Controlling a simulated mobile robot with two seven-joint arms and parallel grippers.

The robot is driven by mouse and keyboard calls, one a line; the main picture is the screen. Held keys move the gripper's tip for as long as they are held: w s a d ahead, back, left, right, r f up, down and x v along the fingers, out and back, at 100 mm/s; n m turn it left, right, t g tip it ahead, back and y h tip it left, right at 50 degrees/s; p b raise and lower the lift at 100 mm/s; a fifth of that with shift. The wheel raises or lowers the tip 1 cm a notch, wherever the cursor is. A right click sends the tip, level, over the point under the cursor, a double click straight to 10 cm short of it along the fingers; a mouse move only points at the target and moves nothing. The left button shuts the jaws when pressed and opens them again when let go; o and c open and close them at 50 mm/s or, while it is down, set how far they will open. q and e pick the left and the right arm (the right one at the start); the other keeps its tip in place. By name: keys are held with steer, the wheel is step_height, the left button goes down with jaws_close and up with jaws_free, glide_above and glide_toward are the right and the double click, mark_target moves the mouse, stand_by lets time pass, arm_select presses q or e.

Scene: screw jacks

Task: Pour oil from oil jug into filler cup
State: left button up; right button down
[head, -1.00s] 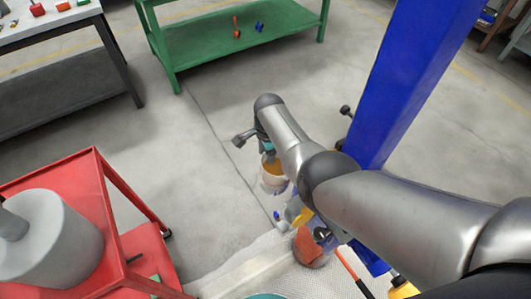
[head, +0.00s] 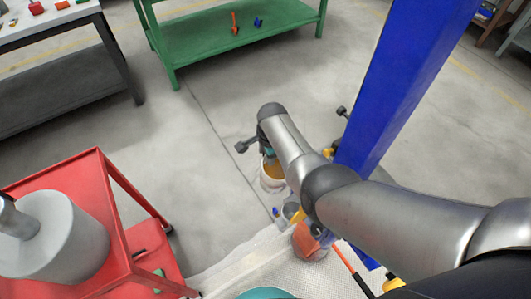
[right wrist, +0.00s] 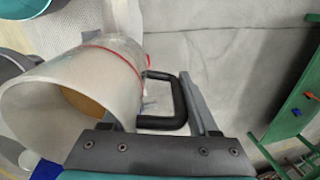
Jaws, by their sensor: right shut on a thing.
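The oil jug (head: 272,184) is a pale, translucent vessel with amber oil visible inside. It hangs near the middle of the head view, below my right gripper (head: 267,152), with its mouth roughly upward. In the right wrist view the jug (right wrist: 115,62) has a red line around its wall and a black handle (right wrist: 180,103). My right gripper (right wrist: 155,108) is shut on this handle. A small grey cup (head: 291,210), possibly the filler cup, is just below and right of the jug, partly hidden by my right arm. My left gripper is out of view.
A blue post (head: 400,85) stands right of the jug, close to my right arm. An orange-red rounded thing (head: 306,243) is below the grey cup. A red cart (head: 120,255) is at left, and a green bench (head: 225,40) is behind. Floor between them is clear.

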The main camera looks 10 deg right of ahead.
steer(key=shift+s+d+r+t+p, duration=0.15)
steer(key=shift+s+r+t+p, duration=0.4)
steer(key=shift+p, duration=1.15)
steer(key=shift+s+d+r+t+y+p, duration=0.1)
steer(key=shift+s+t+y+p, duration=0.2)
steer(key=shift+s+t+p, duration=0.4)
steer(key=shift+s+d+r+t+p, duration=0.1)
steer(key=shift+s+r+t+p, duration=0.05)
steer(key=shift+r+t+p, duration=0.55)
steer(key=shift+s+r+t+y, duration=0.3)
steer(key=shift+r+t, duration=0.3)
steer(key=shift+t, duration=0.25)
steer(key=s+d+r+t+y+b, duration=0.1)
steer(key=s+r+t+y+b, duration=0.1)
steer(key=s+r+t+b, duration=0.4)
steer(key=shift+s+d+r+t+b, duration=0.35)
steer(key=shift+r+t+b, duration=0.15)
steer(key=shift+r+t, duration=1.55)
stand_by(0.6)
steer(key=shift+a+r, duration=0.1)
